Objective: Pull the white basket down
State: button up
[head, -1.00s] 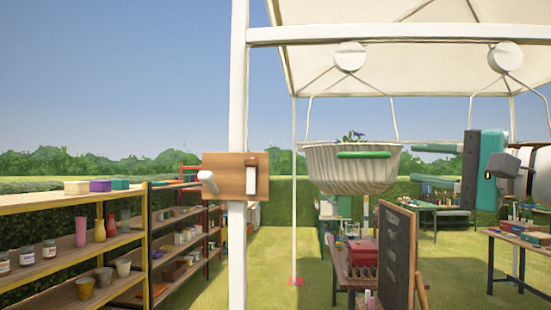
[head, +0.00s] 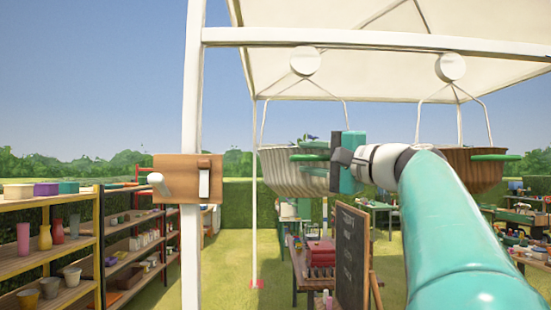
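The white basket (head: 283,178) hangs by thin wires from a round white disc (head: 305,61) under the canopy beam. It has ribbed sides, a green handle (head: 308,157) on its front and a small plant on top. My gripper (head: 337,161) is at the right end of this handle, in front of the basket's right side. It covers part of the basket and the handle's right end. Whether its fingers are open or shut, or touch the handle, cannot be made out. My teal arm comes in from the lower right.
A brown basket (head: 461,165) with a green handle hangs to the right, partly behind my arm. A white post (head: 192,120) with a wooden switch board (head: 173,178) stands left. Shelves (head: 50,245) are further left. A chalkboard (head: 352,257) and table stand below the white basket.

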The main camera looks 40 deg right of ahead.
jog(key=shift+a, duration=0.1)
grip_shut()
